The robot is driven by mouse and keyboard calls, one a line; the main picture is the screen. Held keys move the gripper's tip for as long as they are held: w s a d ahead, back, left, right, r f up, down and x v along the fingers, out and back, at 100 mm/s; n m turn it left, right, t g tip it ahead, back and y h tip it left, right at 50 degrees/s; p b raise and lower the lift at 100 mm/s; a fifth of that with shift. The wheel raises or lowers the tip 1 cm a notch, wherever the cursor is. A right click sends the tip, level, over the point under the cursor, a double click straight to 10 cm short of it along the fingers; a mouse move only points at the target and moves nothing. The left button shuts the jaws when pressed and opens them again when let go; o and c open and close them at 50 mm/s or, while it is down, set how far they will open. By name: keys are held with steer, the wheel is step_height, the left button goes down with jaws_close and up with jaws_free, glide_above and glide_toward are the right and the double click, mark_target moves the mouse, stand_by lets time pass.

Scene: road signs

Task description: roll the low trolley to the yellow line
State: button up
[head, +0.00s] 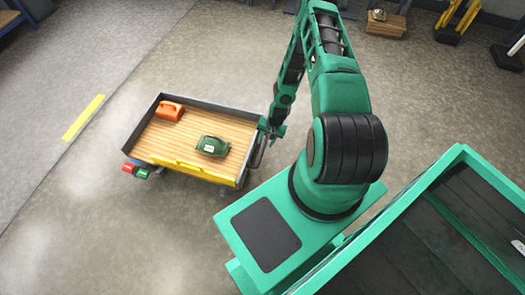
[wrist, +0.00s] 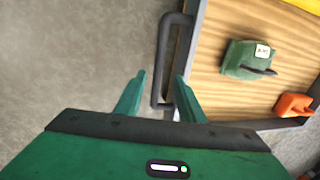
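The low trolley (head: 178,136) has a wooden deck, a dark raised rim and a yellow strip along its near side. Its dark bar handle (head: 259,152) is on the right end. The handle also shows in the wrist view (wrist: 161,60). The yellow line (head: 83,118) is a short stripe on the floor, left of the trolley and apart from it. My gripper (head: 274,130) is at the trolley's handle end. In the wrist view my gripper (wrist: 159,76) is open, with the handle's bar showing between its fingers. I cannot tell whether they touch it.
A red pedal (head: 128,168) and a green pedal (head: 142,173) stick out at the trolley's near-left corner. The floor between trolley and line is clear. Wooden boards (head: 386,24) lie at the back.

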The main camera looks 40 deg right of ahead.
mark_target(262, 151)
steer(key=f, duration=0.3)
steer(key=w+f, duration=0.1)
steer(key=f, duration=0.2)
steer(key=a+f, duration=0.1)
steer(key=f, duration=0.2)
steer(key=shift+w+a+f, duration=0.1)
steer(key=shift+w+f, duration=0.15)
steer(key=shift+f, duration=0.1)
steer(key=shift+c, duration=0.4)
jaws_close()
